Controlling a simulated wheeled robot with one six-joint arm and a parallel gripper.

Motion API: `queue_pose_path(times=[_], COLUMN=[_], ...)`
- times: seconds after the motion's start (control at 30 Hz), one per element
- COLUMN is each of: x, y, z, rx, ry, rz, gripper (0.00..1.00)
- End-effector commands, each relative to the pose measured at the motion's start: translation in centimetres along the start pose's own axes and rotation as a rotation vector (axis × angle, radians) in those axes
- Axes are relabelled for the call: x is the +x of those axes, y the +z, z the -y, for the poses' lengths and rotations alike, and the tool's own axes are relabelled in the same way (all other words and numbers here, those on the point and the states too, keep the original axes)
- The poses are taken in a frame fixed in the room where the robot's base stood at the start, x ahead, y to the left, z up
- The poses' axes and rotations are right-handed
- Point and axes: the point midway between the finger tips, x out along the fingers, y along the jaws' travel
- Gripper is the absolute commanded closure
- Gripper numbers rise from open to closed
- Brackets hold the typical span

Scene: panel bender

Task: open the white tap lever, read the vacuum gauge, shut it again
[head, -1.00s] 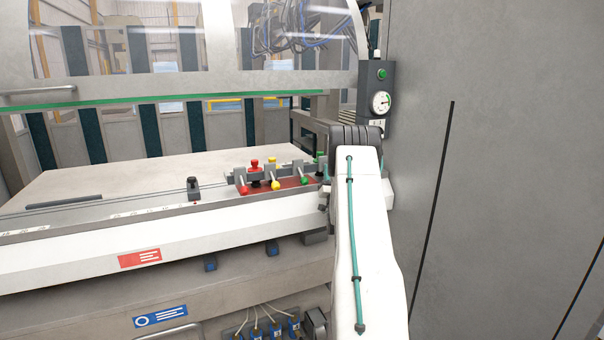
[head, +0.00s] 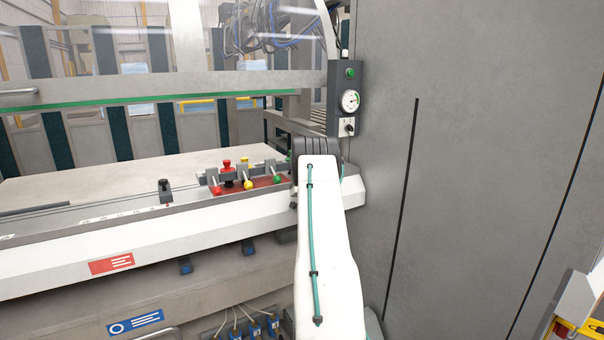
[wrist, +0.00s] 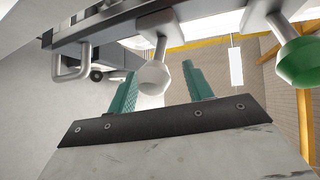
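The white tap lever with its round knob (wrist: 154,77) shows in the wrist view. My gripper (wrist: 160,78) has two teal fingers standing apart, and the knob appears between them, closer to the left finger. I cannot tell whether they touch. The vacuum gauge (head: 350,101) is a round white dial on a dark upright box (head: 345,118) beside the grey cabinet in the head view. Its needle is too small to read. In the head view my arm hides the gripper and the white lever.
A green-knobbed lever (wrist: 299,62) is right of the white one in the wrist view. Red (head: 216,190), yellow (head: 248,185) and green (head: 277,180) knobs sit left of my arm. A large grey cabinet (head: 480,130) closes off the right side.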

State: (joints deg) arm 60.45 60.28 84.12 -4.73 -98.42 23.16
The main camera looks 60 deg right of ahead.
Motion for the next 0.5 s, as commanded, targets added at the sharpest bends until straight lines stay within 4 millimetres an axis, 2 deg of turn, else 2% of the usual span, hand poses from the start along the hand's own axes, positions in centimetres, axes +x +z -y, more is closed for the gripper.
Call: queue_pose_path(times=[0.23, 0.5], x=[-0.8, -5.3], y=[0.1, 0.1], z=[0.0, 0.1], rx=[0.0, 0.0], ry=[0.0, 0.001], rz=[0.002, 0.004], gripper=[0.49, 0.49])
